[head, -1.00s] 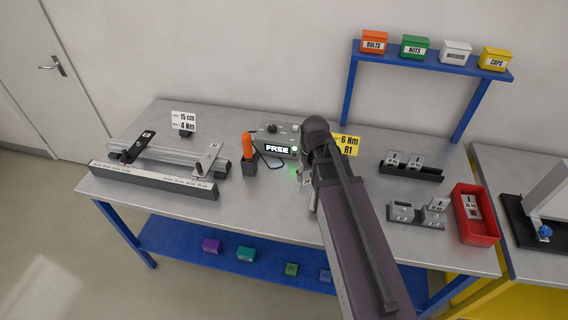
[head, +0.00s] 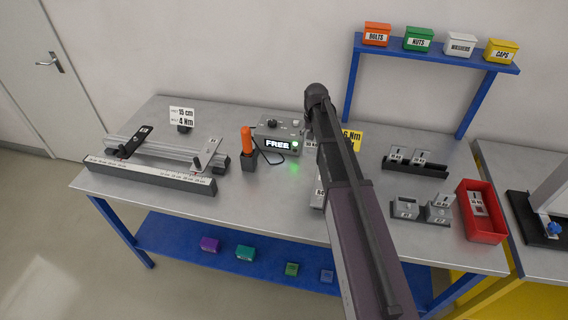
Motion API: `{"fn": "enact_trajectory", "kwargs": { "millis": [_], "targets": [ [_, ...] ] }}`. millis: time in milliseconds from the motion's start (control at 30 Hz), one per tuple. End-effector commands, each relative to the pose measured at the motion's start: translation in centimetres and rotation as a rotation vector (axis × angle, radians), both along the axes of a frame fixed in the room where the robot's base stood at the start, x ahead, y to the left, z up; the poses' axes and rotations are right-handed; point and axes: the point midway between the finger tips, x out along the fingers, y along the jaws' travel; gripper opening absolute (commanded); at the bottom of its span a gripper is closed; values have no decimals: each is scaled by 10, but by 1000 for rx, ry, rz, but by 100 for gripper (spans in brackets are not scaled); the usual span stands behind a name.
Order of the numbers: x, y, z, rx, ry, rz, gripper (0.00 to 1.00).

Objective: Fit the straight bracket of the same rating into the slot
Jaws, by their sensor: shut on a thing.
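My arm reaches over the middle of the bench, and its dark links hide my gripper and whatever is in it. Two pale brackets with small labels stand in a black rack (head: 432,173) at the right. More pale bracket pieces sit on a grey double block (head: 405,210) in front of it. A pale labelled piece (head: 477,203) lies in the red bin (head: 482,233). A grey labelled block (head: 318,195) is mostly hidden at the left side of my arm. The bracket ratings are too small to read, and I cannot tell which opening is the slot.
A yellow card (head: 352,140) reading "6 Nm" is partly behind my arm. A grey box (head: 279,133) shows FREE with a green light. An orange-handled tool (head: 247,142) stands in a black holder.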

Motion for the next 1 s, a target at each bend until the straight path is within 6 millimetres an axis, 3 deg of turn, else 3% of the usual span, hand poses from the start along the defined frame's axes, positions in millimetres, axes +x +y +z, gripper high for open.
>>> {"fn": "enact_trajectory", "kwargs": {
  "millis": [33, 200, 667, 1000],
  "targets": [
    [14, -3, -4, 0, 0, -21, 28],
    [28, -7, -7, 0, 0, -66, 28],
    [28, -8, -9, 0, 0, -72, 28],
    [28, -9, -35, 0, 0, -72, 28]
  ]
}}
